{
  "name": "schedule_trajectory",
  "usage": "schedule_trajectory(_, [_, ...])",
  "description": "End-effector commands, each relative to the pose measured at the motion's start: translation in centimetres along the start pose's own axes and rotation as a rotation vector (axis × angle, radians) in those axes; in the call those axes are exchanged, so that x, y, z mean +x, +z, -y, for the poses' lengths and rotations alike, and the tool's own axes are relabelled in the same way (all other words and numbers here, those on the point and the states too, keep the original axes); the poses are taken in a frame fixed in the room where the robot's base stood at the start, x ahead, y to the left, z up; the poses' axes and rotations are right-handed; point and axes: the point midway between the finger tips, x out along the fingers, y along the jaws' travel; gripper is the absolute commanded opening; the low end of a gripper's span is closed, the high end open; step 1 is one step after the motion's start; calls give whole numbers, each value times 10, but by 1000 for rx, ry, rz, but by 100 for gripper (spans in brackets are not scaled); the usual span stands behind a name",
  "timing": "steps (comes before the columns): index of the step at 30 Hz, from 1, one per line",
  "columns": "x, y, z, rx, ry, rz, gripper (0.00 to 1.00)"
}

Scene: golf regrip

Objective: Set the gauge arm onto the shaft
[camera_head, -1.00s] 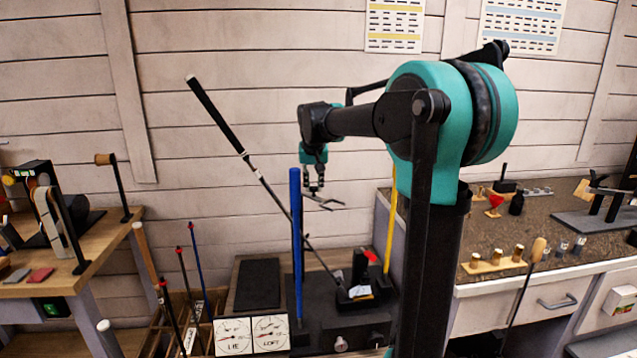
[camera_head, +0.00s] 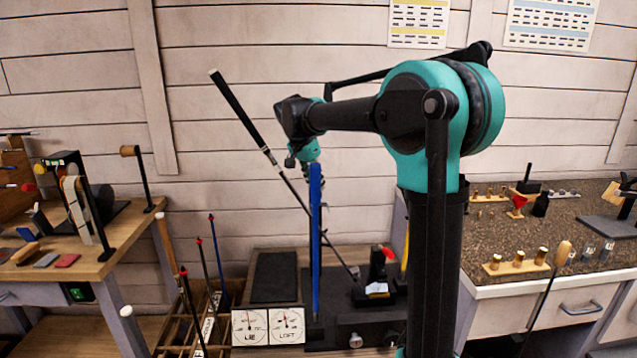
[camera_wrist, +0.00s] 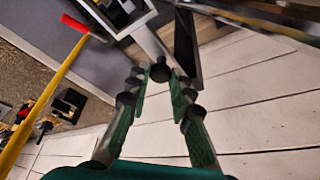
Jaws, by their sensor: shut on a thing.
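The golf club leans diagonally, its black grip (camera_head: 238,108) at upper left and its thin shaft (camera_head: 292,188) running down to a black fixture (camera_head: 377,288) on the bench. My gripper (camera_wrist: 160,84) is shut on a dark piece with a round end (camera_wrist: 160,72), which looks like the gauge arm. In the head view my gripper (camera_head: 306,154) is high, by the shaft and the top of the blue post (camera_head: 316,240). The held piece is not clear there. Whether it touches the shaft I cannot tell.
Two dial panels marked LIE (camera_head: 250,327) and LOFT (camera_head: 287,326) stand at the bench front. A dark pad (camera_head: 274,277) lies behind them. A rack with several shafts (camera_head: 198,325) is at left. A yellow pole (camera_wrist: 45,105) shows in the wrist view.

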Motion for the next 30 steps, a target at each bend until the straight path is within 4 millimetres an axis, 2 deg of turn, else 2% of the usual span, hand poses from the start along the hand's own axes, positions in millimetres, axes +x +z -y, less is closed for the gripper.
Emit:
schedule_trajectory(14, [0, 2, 2, 14, 5, 3, 0])
schedule_trajectory(15, [0, 2, 2, 14, 5, 3, 22])
schedule_trajectory(20, [0, 2, 2, 13, 5, 2, 42])
schedule_trajectory(30, [-3, 1, 1, 13, 6, 1, 42])
